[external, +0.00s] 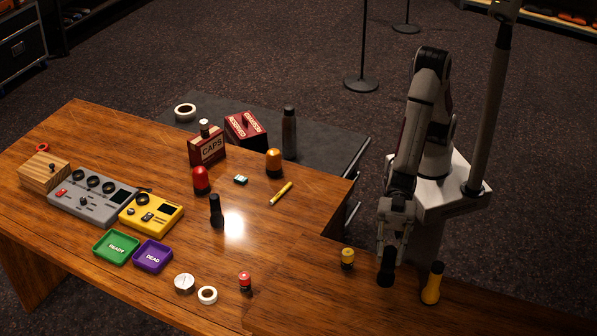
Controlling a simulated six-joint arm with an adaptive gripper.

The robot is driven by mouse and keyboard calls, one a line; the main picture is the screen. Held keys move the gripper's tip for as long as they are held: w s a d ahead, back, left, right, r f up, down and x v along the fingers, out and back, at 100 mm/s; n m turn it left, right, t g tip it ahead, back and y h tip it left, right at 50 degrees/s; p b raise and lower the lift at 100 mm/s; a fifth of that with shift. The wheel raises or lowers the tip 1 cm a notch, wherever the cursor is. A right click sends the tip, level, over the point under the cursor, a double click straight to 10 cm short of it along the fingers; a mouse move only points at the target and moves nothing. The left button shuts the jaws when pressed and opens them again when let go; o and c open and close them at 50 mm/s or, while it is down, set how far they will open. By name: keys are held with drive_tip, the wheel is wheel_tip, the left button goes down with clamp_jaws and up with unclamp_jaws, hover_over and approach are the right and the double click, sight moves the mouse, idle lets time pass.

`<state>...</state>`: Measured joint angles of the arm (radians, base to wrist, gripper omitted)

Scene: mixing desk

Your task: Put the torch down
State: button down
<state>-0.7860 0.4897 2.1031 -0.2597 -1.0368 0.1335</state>
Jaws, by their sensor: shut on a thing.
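My gripper (392,250) is at the right part of the wooden desk, pointing down. It is shut on the torch (387,270), a short black cylinder held roughly upright below the fingers. The torch is over or on the desk; I cannot tell whether its lower end touches the wood. The fingers partly hide its top.
A yellow and black bottle-shaped object (432,284) stands close right of the torch, and a small yellow cylinder (347,258) stands left. Farther left are a black cylinder (216,211), a red-topped cylinder (245,282), a green tray (115,233) and a purple tray (137,269).

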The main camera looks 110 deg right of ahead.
sight(389, 263)
drive_tip(key=shift+f, duration=1.85)
drive_tip(key=shift+f, duration=0.15)
drive_tip(key=c, duration=1.8)
unclamp_jaws()
drive_tip(key=shift+o, duration=0.2)
drive_tip(key=shift+s+d, duration=0.2)
drive_tip(key=shift+d, duration=0.15)
drive_tip(key=v, duration=1.1)
